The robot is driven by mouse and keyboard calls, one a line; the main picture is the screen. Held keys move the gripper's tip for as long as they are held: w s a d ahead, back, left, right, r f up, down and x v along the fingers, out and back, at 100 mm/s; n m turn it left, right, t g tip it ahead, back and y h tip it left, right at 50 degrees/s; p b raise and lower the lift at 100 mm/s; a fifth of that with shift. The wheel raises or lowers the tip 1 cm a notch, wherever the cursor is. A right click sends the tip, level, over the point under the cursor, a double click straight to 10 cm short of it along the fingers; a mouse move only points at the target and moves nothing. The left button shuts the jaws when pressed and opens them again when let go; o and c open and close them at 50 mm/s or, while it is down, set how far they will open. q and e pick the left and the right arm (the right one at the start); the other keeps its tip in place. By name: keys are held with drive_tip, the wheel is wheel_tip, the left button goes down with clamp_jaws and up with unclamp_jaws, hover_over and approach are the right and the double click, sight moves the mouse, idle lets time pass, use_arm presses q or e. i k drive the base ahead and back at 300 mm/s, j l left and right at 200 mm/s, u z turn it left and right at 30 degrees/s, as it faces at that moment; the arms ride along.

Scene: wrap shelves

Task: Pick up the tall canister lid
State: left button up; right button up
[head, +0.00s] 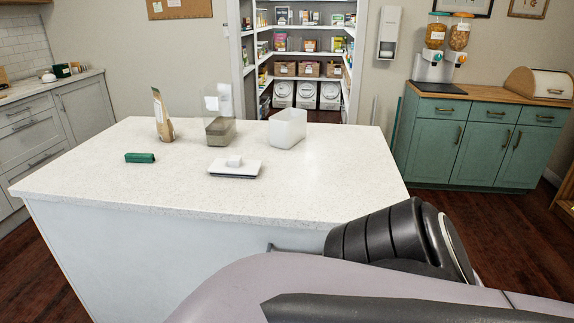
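The lid (235,168) lies flat on the white island counter, near its middle. It is a white square with a dark edge and a small raised white knob on top. A tall clear canister (220,108) stands upright just behind the lid, with brownish-grey contents in its lower part. Its top looks open. Neither gripper shows in the head view. Part of my arm crosses the lower right of the picture, and its hand end is not visible. Nothing of mine touches the lid.
A translucent white bin (288,128) stands right of the canister. A brown bag (162,115) stands to its left, with a small green object (140,157) in front. The white counter (320,185) is clear at the front and right. Pantry shelves (300,54) stand behind.

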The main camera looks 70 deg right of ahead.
sight(249, 167)
drive_tip(key=z, duration=1.25)
